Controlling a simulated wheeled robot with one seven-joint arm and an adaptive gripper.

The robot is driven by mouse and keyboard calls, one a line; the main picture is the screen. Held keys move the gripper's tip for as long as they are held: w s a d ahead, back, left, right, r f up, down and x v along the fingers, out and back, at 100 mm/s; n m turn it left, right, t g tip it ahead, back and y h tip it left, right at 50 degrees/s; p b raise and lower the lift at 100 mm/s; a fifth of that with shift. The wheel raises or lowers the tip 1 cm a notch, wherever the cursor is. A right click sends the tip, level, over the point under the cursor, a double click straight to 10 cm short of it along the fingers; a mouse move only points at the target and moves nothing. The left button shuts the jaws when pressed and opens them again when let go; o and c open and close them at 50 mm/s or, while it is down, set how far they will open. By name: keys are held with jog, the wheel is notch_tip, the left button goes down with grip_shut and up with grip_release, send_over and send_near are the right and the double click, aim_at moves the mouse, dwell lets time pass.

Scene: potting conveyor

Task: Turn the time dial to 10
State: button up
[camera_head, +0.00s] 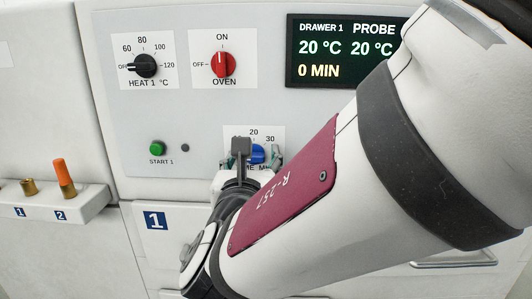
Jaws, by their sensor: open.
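The time dial (257,154) is a blue knob low on the grey control panel. Its label plate shows 20 and 30 above it, and part of the "TIME MIN" caption below. The rest of its scale and its pointer are hidden by my gripper. My gripper (257,157) is open, with fingers to the left and right of the blue knob. I cannot tell whether they touch it. The display (345,50) reads DRAWER 1 20 °C, PROBE 20 °C and 0 MIN.
A black heat dial (145,66) and a red oven switch (222,64) sit above. A green start button (157,148) is left of the time dial. A shelf (90,203) at the left holds an orange-handled item (63,174). My arm covers the right side.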

jog(key=shift+w, duration=0.15)
jog(key=shift+c, duration=0.6)
jog(key=c, duration=1)
jog(key=shift+c, duration=0.2)
jog(key=shift+m+b, duration=0.3)
jog(key=shift+b, duration=0.15)
jog(key=m+b, duration=0.1)
jog(key=b, duration=0.1)
jog(key=m+b, duration=0.2)
jog(key=b, duration=0.1)
jog(key=shift+d+f+m, duration=0.15)
jog(key=shift+f+m, duration=0.05)
jog(key=shift+m, duration=0.1)
jog(key=m+b, duration=0.4)
jog(key=b, duration=0.2)
jog(key=shift+r+b, duration=0.1)
jog(key=shift+b, duration=0.3)
jog(key=shift+m, duration=0.4)
